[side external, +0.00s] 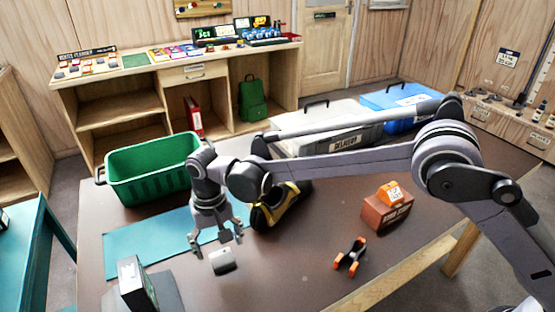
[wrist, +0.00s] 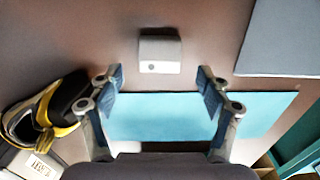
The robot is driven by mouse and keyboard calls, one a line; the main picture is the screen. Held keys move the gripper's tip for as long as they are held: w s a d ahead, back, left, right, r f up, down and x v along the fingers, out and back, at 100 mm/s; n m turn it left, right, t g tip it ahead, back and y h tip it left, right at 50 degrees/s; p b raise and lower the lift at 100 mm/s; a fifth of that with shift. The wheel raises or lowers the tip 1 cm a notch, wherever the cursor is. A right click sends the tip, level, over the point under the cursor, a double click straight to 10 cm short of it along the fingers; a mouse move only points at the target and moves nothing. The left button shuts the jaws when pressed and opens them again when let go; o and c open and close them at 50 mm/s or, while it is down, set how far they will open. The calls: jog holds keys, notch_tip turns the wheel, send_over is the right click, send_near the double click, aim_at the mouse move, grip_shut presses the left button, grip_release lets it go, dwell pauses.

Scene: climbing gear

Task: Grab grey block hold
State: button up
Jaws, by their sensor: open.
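The grey block hold (side external: 223,261) is a small light-grey block with a dark round hole. It lies on the brown table (side external: 300,265) just off the near edge of the teal mat (side external: 140,250). My gripper (side external: 217,246) points down above and just behind it, with its fingers spread and nothing between them. In the wrist view the grey block hold (wrist: 160,53) sits at the top centre, ahead of my open gripper (wrist: 160,80) and between the lines of its two fingers. I cannot tell the exact height of the fingertips above the table.
A yellow-black climbing shoe (side external: 280,205) stands behind my gripper to the right. A green crate (side external: 150,172) is at the back left. A boxed item (side external: 132,283) stands at front left. An orange-black device (side external: 350,257) and a brick-red box (side external: 387,210) are at right.

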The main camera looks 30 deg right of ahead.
aim_at(221, 255)
jog(key=shift+f, duration=1.95)
jog(key=c, duration=1.2)
jog(key=shift+r, duration=0.1)
jog(key=shift+c, duration=0.2)
